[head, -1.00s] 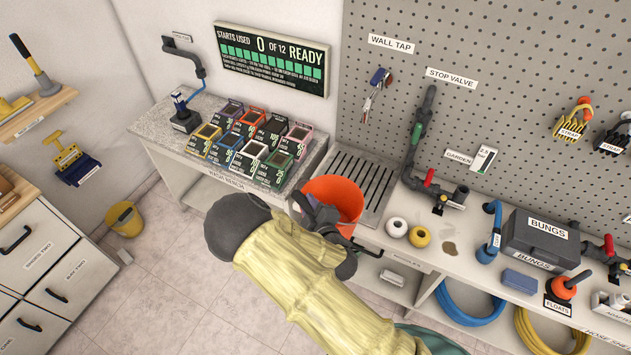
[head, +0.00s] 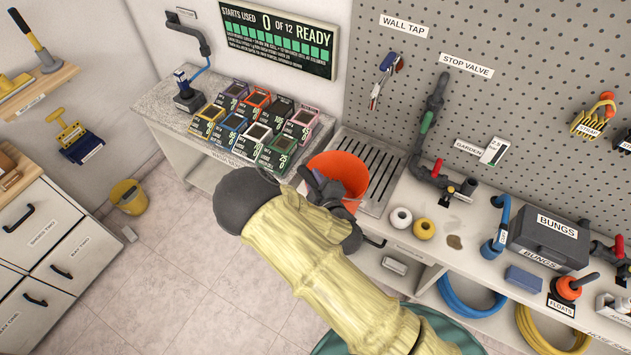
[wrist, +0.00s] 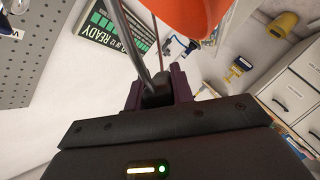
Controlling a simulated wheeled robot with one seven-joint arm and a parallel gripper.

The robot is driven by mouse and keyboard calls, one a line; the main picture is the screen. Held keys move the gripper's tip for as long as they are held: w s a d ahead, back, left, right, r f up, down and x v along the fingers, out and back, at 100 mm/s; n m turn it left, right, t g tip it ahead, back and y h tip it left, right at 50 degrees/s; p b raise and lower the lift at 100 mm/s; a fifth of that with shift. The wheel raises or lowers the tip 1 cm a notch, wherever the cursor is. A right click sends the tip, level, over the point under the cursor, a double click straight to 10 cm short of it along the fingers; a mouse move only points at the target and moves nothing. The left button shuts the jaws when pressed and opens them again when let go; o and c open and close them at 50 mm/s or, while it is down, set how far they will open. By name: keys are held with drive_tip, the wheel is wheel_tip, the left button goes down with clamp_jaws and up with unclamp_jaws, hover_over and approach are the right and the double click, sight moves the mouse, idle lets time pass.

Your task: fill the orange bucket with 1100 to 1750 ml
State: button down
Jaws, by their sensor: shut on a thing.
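The orange bucket (head: 350,168) stands open-topped by the slatted drain grate (head: 383,160) on the bench. Its inside shows plain orange, and I cannot tell whether it holds liquid. My gripper (head: 322,188) is at the bucket's near left side, partly hidden by my arm. In the wrist view my gripper (wrist: 157,88) has its purple fingers closed around a dark grip with thin rods, apparently the bucket's handle. The bucket (wrist: 185,15) also shows at the top of the wrist view. I cannot tell whether its base touches the bench.
Several coloured meter boxes (head: 256,122) sit left of the bucket. A stop valve pipe (head: 428,120) and two tape rolls (head: 401,217) are to the right. A yellow bucket (head: 129,196) is on the floor.

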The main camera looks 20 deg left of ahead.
drive_tip(key=w+d+f+b, duration=0.1)
drive_tip(key=w+f+b, duration=0.1)
drive_tip(key=w, duration=1.4)
drive_tip(key=shift+d+f+b, duration=0.4)
drive_tip(key=shift+b, duration=0.3)
drive_tip(key=shift+s+a, duration=0.1)
drive_tip(key=shift+s, duration=0.15)
drive_tip(key=shift+w+f+b, duration=0.1)
drive_tip(key=shift+f+b, duration=0.3)
drive_tip(key=c, duration=1.1)
unclamp_jaws()
drive_tip(key=shift+f, duration=0.1)
